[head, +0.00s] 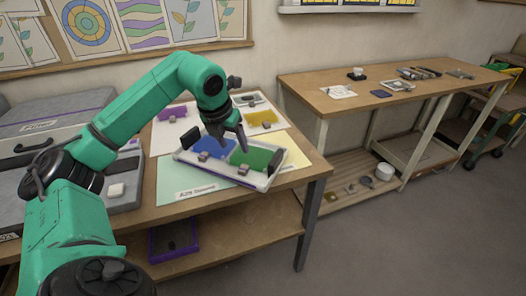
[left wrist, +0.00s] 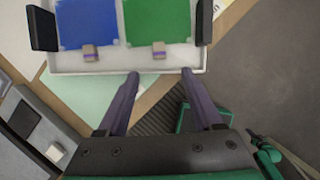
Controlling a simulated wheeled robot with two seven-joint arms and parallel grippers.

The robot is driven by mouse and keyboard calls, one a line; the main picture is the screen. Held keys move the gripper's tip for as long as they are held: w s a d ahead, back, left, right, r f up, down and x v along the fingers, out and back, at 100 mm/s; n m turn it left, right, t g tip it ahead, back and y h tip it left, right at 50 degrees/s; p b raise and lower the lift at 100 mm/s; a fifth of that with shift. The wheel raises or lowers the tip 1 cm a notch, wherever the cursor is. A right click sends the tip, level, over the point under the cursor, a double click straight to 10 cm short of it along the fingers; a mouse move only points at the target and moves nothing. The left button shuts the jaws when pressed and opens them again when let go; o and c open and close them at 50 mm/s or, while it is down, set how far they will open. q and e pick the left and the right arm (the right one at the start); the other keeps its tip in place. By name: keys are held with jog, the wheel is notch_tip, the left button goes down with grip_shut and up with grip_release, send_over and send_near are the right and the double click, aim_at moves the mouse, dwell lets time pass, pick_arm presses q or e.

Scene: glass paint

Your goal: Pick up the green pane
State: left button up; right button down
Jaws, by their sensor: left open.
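The green pane (head: 262,158) lies in the right half of a white tray (head: 222,172) with dark end handles, beside a blue pane (head: 208,146). In the left wrist view the green pane (left wrist: 157,20) has a small grey block with a purple stripe (left wrist: 158,48) at its near edge. My left gripper (head: 230,137) is over the tray, fingers pointing down. In the left wrist view its fingers (left wrist: 160,74) are apart with nothing between them, lined up with that block, just short of the tray's near rim. I cannot tell its exact height. My right gripper is not seen.
The tray rests on coloured sheets on a wooden table (head: 305,172). A purple pane (head: 172,113) and a yellow pane (head: 262,117) lie behind it. A grey case (head: 50,125) stands at left. A second wooden table (head: 400,90) is at right.

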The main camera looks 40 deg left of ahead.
aim_at(241, 171)
pick_arm(q)
jog(key=f, duration=0.6)
jog(key=shift+w+a+f+p, duration=0.1)
jog(key=shift+w+a+p, duration=0.1)
jog(key=shift+a+p, duration=0.1)
jog(key=p+x, duration=0.1)
jog(key=x, duration=0.4)
jog(key=shift+w+f, duration=0.15)
jog(key=shift+w, duration=0.15)
jog(key=shift+w+f, duration=0.1)
jog(key=shift+f, duration=0.25)
grip_shut()
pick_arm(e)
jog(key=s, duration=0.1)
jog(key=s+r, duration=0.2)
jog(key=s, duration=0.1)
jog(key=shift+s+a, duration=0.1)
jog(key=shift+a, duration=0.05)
